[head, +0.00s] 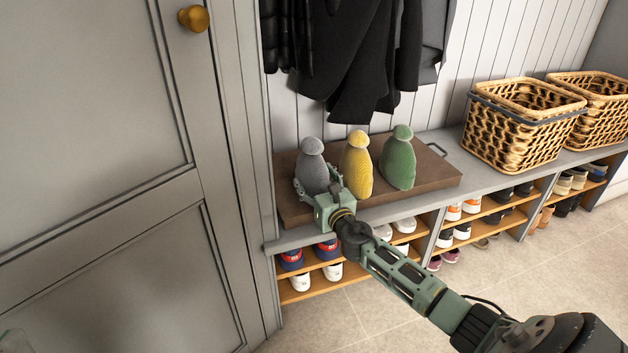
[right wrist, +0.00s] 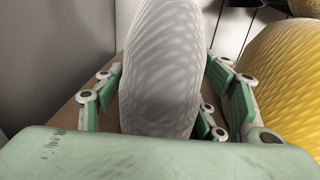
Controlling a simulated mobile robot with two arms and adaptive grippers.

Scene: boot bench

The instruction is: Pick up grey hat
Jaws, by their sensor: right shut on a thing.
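The grey hat (head: 311,165) stands upright on a brown tray (head: 292,213) on the bench, at the left of a row of three hats. In the right wrist view the grey hat (right wrist: 160,75) fills the middle, with green fingers on both sides of it. My right gripper (head: 318,187) is shut on the grey hat, low on its body. The right wrist view shows this gripper (right wrist: 162,105) too. A small pale green shape at the lower left edge of the head view may be part of my left arm; its gripper cannot be made out.
A yellow hat (head: 357,165) stands close to the right of the grey one, then a green hat (head: 399,160). Dark coats (head: 360,60) hang above. Wicker baskets (head: 520,125) stand on the bench at right. Shoes fill the shelves below. A grey door (head: 100,180) is at left.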

